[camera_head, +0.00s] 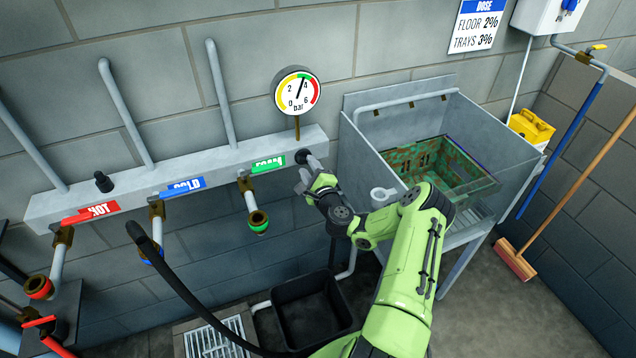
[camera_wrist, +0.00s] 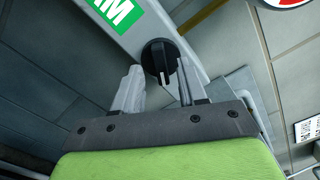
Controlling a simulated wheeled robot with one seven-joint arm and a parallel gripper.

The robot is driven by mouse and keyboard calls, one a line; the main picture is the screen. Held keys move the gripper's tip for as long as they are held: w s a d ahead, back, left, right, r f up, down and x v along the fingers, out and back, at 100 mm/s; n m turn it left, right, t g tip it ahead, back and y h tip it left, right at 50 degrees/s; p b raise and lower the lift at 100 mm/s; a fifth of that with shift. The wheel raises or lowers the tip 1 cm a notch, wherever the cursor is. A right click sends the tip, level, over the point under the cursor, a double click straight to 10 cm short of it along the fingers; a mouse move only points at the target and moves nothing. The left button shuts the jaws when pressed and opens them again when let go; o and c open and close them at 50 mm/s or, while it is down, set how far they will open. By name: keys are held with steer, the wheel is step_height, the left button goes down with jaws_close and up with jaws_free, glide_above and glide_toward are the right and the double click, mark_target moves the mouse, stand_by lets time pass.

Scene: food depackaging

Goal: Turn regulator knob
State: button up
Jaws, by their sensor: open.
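The regulator knob (camera_head: 302,156) is a black round knob at the right end of the grey manifold, beside the green FOAM label. In the wrist view the knob (camera_wrist: 160,62) has a raised bar with a pale mark. My gripper (camera_head: 307,172) is in front of it, its two fingers apart. In the wrist view the gripper fingers (camera_wrist: 158,72) lie to either side of the knob's lower part; I cannot tell if they touch it. The pressure gauge (camera_head: 297,91) stands above the manifold, its needle pointing up and slightly right, between 2 and 4, nearer the 4.
The manifold (camera_head: 130,197) carries HOT, COLD and FOAM outlets and another black knob (camera_head: 103,181) at left. A grey sink (camera_head: 370,165) with a dirty green crate (camera_head: 418,160) is at right. A black hose (camera_head: 190,295) arcs in front. A black bin (camera_head: 300,312) is below.

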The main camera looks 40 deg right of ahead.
steer(key=b+v, duration=0.1)
steer(key=v, duration=1.3)
steer(key=shift+b, duration=0.4)
steer(key=shift+s+f, duration=0.1)
